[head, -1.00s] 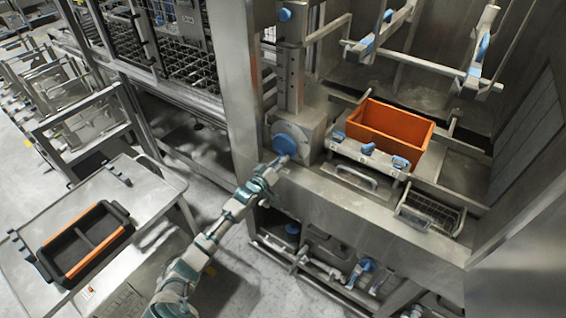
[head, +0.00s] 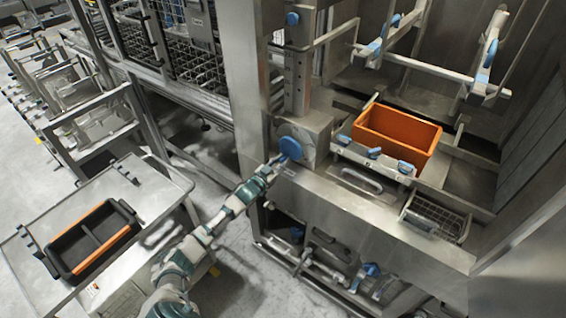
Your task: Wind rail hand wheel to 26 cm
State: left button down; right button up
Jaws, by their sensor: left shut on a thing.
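The rail hand wheel (head: 291,148) is a blue disc on the front of a grey steel housing (head: 316,130), at the foot of an upright rail with holes (head: 298,75). My left gripper (head: 279,161) is at the wheel's lower left edge, shut on the wheel. The fingers are small in the picture, so the exact spot they grip, rim or handle, is not clear. No readable scale or number shows on the rail. My right gripper is not in view.
An orange bin (head: 397,137) sits in the washer bay right of the wheel, behind several blue-handled clamps. A steel ledge (head: 350,215) runs below. A trolley (head: 150,190) with a black and orange tray (head: 52,250) stands at left. Floor shows between trolley and washer.

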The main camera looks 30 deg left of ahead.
pick_arm(q)
jog(key=shift+a+r, duration=0.1)
jog(key=shift+a, duration=0.2)
dwell(0.8)
jog(key=c, duration=1)
grip_release()
jog(key=shift+m, duration=0.3)
jog(key=shift+w+a, duration=0.1)
jog(key=shift+a, duration=0.05)
jog(key=shift+s+f, duration=0.2)
jog(key=shift+s, duration=0.35)
jog(key=s, duration=0.7)
jog(key=s+a, duration=0.1)
jog(key=s, duration=0.2)
jog(key=shift+s, duration=0.4)
